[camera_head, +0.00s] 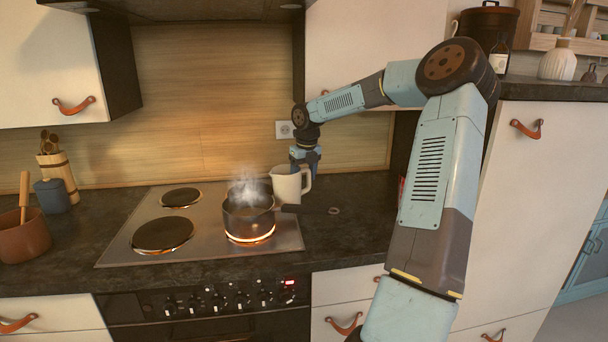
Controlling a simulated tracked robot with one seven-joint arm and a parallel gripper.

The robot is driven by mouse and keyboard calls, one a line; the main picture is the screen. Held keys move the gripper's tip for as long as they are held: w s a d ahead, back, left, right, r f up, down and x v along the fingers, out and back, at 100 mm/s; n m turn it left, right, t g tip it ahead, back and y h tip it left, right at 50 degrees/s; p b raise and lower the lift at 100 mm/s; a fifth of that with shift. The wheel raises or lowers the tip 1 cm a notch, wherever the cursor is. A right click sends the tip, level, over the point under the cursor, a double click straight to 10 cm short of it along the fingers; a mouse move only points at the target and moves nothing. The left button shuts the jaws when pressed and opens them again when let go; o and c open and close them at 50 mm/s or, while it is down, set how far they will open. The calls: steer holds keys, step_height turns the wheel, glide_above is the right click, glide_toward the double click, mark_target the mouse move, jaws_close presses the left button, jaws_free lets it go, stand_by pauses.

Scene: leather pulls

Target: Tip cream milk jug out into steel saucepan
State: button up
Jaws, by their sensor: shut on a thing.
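The cream milk jug (287,185) is upright behind and to the right of the saucepan, its handle to the right. My gripper (305,158) reaches down onto the jug from above and behind and is shut on it; its fingertips are partly hidden. I cannot tell whether the jug is lifted off the surface. The steel saucepan (249,222) stands on a glowing front right hotplate, with steam rising from it. Its dark handle (318,210) points right, passing in front of the jug. The pan's contents are hard to make out.
The hob (200,242) has bare hotplates at the left (162,234) and back (181,197). A terracotta pot (23,236), a blue-grey canister (53,195) and a utensil holder (58,172) stand at the left. The dark counter (350,235) right of the hob is mostly clear. Wall cupboards (350,45) hang above.

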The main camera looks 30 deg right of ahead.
steer(key=shift+s+a+r+h, duration=0.15)
steer(key=shift+a+r+h, duration=0.05)
steer(key=shift+r+h, duration=0.4)
steer(key=shift+a+r+h, duration=0.45)
steer(key=shift+r+h, duration=0.1)
steer(key=shift+h, duration=0.15)
steer(key=shift+a+r+h, duration=0.1)
steer(key=shift+a+h, duration=0.1)
steer(key=shift+h, duration=0.1)
steer(key=shift+s+a+r+n+h, duration=0.1)
steer(key=shift+a+r+n+h, duration=0.15)
steer(key=shift+r+h, duration=0.2)
steer(key=shift+a+f+h, duration=0.1)
steer(key=shift+a+h, duration=0.15)
steer(key=shift+a+r, duration=0.2)
steer(key=shift+r, duration=0.2)
steer(key=shift+s+a+r+t+h, duration=0.15)
steer(key=shift+a+r+h, duration=0.3)
steer(key=shift+h, duration=0.3)
steer(key=shift+a+r+t+h, duration=0.2)
steer(key=shift+a+r+h, duration=0.25)
steer(key=shift+h, duration=0.35)
steer(key=shift+s+a+r+t+h, duration=0.15)
steer(key=shift+a+r+h, duration=0.25)
steer(key=shift+h, duration=0.35)
